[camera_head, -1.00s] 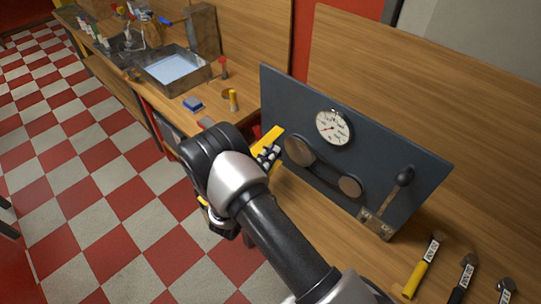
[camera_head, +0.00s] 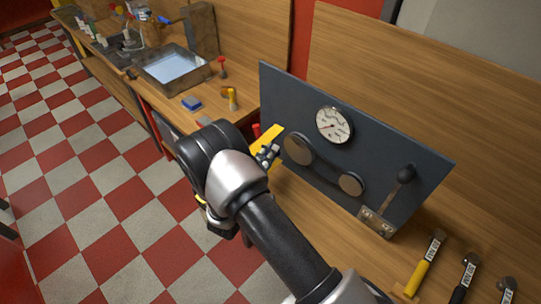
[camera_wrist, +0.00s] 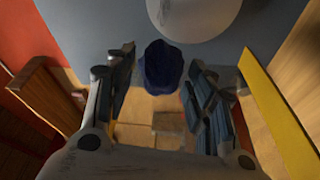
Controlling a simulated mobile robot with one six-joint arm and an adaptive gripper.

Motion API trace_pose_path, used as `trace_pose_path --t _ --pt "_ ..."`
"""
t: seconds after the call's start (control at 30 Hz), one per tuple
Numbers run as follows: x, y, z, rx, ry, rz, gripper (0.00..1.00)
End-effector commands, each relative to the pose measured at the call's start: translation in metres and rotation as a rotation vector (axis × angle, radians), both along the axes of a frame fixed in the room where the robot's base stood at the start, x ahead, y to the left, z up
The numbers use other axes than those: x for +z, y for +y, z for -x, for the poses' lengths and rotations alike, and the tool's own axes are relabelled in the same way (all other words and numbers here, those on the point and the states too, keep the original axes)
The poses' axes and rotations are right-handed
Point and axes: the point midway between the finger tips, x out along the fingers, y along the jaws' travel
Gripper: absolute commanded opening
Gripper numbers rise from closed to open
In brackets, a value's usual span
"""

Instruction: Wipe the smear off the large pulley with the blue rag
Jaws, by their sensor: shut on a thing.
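The large pulley (camera_head: 299,149) is the bigger grey disc on the left of the dark upright panel, joined by a belt to a smaller pulley (camera_head: 351,184). In the wrist view the large pulley (camera_wrist: 205,18) fills the top edge, with a brownish mark on its left side that may be the smear. My gripper (camera_head: 266,157) is just left of the pulley, beside the panel's left edge. In the wrist view my gripper (camera_wrist: 161,85) is shut on the dark blue rag (camera_wrist: 162,65), bunched between its fingers, just below the pulley. Whether they touch is unclear.
The panel (camera_head: 390,160) also carries a round gauge (camera_head: 333,125) and a lever (camera_head: 402,182). A yellow strip (camera_wrist: 275,110) lies right of my fingers in the wrist view. Hammers (camera_head: 430,260) lie at lower right.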

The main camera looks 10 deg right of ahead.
Motion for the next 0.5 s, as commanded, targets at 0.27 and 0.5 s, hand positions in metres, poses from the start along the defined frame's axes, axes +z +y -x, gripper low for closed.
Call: trace_pose_path --t 0.27,0.5 --pt "-0.001 -0.027 -0.018 -0.003 -0.001 0.002 0.31" --pt "-0.001 -0.039 -0.028 0.001 -0.002 0.002 0.31"
